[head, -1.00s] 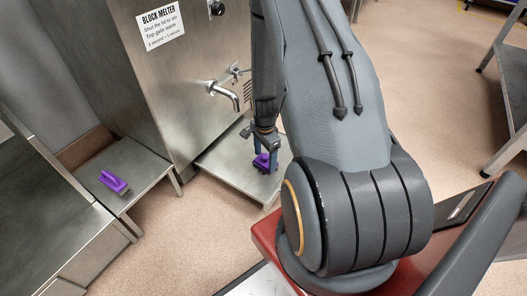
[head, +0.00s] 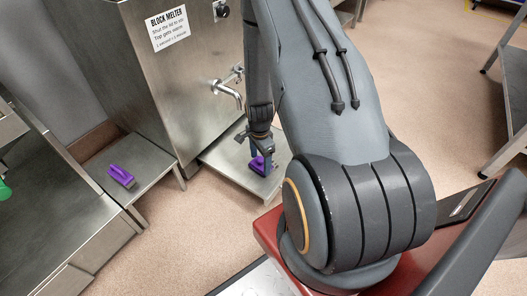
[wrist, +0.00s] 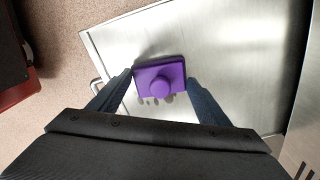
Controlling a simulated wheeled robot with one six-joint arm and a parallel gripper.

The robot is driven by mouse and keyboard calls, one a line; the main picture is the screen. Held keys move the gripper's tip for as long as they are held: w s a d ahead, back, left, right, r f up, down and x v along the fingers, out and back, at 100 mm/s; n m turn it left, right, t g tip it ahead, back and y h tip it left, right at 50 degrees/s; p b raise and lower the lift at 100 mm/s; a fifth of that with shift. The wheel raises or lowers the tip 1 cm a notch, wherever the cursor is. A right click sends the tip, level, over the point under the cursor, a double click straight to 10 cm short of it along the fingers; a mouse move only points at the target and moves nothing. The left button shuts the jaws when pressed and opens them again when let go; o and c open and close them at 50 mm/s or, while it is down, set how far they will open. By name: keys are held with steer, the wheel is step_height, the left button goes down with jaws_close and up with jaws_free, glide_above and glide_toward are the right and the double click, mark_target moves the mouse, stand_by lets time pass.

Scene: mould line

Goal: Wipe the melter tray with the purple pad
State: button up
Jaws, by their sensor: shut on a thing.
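The purple pad (head: 256,164) is in my gripper (head: 264,158), low over the melter tray (head: 229,160). In the wrist view the pad (wrist: 174,71) is a purple block with a round knob, lying between my two dark fingers (wrist: 160,86). My gripper is shut on it. The pad looks down at the tray's surface, but I cannot be sure of full contact. The bare metal tray (wrist: 240,50) fills much of the wrist view. My arm hides part of the tray's right side in the head view.
The block melter (head: 180,95) stands behind the tray, and its tap (head: 228,92) juts out above it. A purple brush (head: 121,175) lies on a low metal shelf (head: 150,160) at left. A green object (head: 4,190) shows at the left edge. Open floor lies in front.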

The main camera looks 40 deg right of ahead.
steer(key=shift+s+a, duration=0.2)
steer(key=shift+a, duration=0.2)
steer(key=shift+s+a+r, duration=0.1)
steer(key=shift+a+r, duration=0.05)
steer(key=shift+a, duration=0.15)
step_height(320, 180, up, 2)
steer(key=shift+r+p, duration=0.25)
steer(key=shift+p, duration=0.75)
step_height(320, 180, up, 2)
steer(key=shift+d+r+p, duration=0.1)
steer(key=shift+p, duration=0.8)
steer(key=shift+r+p, duration=1.25)
steer(key=shift+r, duration=0.3)
